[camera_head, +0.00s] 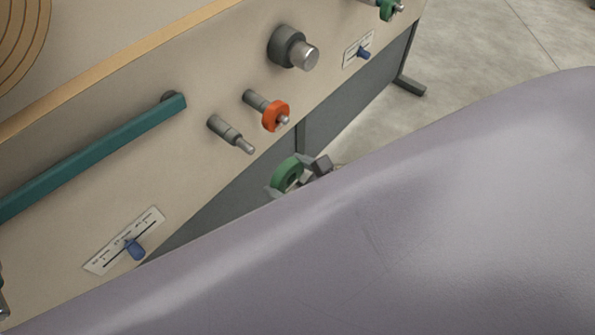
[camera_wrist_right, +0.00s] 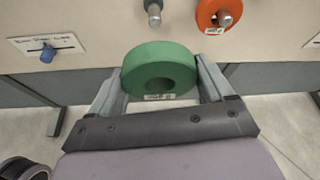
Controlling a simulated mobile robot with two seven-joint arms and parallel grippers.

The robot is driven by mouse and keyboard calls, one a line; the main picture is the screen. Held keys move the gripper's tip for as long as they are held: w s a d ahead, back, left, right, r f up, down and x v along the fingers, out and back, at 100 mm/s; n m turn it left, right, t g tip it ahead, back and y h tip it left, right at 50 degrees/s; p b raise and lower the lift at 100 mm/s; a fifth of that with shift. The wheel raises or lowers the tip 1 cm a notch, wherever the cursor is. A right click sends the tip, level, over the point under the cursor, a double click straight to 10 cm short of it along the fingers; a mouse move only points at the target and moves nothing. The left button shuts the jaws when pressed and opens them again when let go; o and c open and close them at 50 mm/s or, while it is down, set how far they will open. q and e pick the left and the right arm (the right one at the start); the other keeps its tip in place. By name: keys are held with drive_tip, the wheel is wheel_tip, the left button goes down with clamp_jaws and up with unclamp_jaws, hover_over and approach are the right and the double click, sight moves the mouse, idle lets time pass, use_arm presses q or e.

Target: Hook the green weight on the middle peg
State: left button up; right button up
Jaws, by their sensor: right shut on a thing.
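The green weight (camera_head: 286,173) is a thick ring with a hole. My right gripper (camera_head: 298,178) is shut on it, below the front panel's pegs in the head view. In the right wrist view the green weight (camera_wrist_right: 150,60) sits between the two fingers of my right gripper (camera_wrist_right: 160,76), its hole facing the camera. A bare stepped peg (camera_head: 230,134) is above and left of the weight; its tip (camera_wrist_right: 153,14) is above the weight in the wrist view, apart from it. An orange ring (camera_head: 271,113) hangs on the peg to its right. My left gripper does not show.
A large dark knob with a silver end (camera_head: 293,50) juts from the panel above the pegs. A teal bar (camera_head: 95,158) and a blue slider (camera_head: 135,250) are at the left. Another blue slider (camera_head: 364,52) and a green part (camera_head: 388,9) are at upper right. My arm hides the lower right.

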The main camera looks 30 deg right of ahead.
sight(252, 151)
drive_tip(key=w+a+p, duration=0.2)
drive_tip(key=w+p, duration=0.3)
drive_tip(key=p, duration=0.1)
drive_tip(key=shift+w+f, duration=0.3)
drive_tip(key=shift+w, duration=0.05)
drive_tip(key=shift+w+a, duration=0.2)
drive_tip(key=shift+w, duration=0.35)
drive_tip(key=shift+w+a+b, duration=0.25)
drive_tip(key=shift+w, duration=0.4)
drive_tip(key=shift+w+a+b, duration=0.2)
drive_tip(key=shift+w+b, duration=0.05)
drive_tip(key=shift+w, duration=0.35)
drive_tip(key=shift+w+a+b, duration=0.25)
drive_tip(key=shift+w, duration=0.4)
drive_tip(key=shift+w+a+b, duration=0.25)
drive_tip(key=shift+w+b, duration=0.1)
drive_tip(key=shift+w, duration=0.4)
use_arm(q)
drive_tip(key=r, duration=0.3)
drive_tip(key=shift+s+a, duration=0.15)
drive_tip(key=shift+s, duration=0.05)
use_arm(e)
drive_tip(key=shift+w+a+f, duration=0.1)
drive_tip(key=shift+w+f, duration=0.05)
drive_tip(key=shift+w, duration=0.05)
